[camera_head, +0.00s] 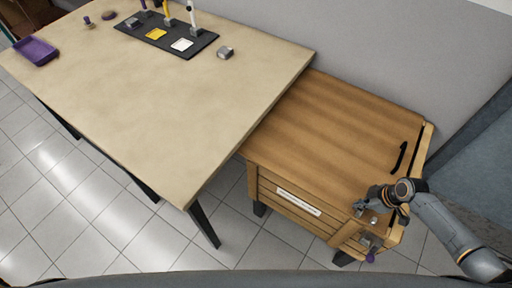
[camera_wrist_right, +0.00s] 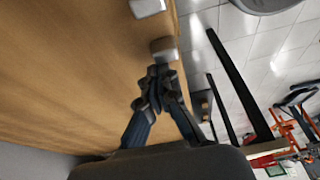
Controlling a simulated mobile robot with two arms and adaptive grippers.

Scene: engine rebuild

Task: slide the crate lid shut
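The wooden crate (camera_head: 285,192) stands at the right of the table, with a label on its front side. Its brown lid (camera_head: 335,120) covers most of the top and has a black handle (camera_head: 400,158) near the right end. A narrow dark gap shows beyond the handle at the right edge. My right gripper (camera_head: 363,203) is over the crate's front right corner, apart from the handle. In the wrist view its fingers (camera_wrist_right: 157,76) are together with nothing seen between them, tips close to a small metal block (camera_wrist_right: 163,48); contact is unclear. My left gripper is out of view.
Another metal block (camera_wrist_right: 149,7) shows in the wrist view. The table (camera_head: 150,110) holds a black mat (camera_head: 200,43) with parts and a purple tray (camera_head: 36,52). A grey wall stands behind the crate.

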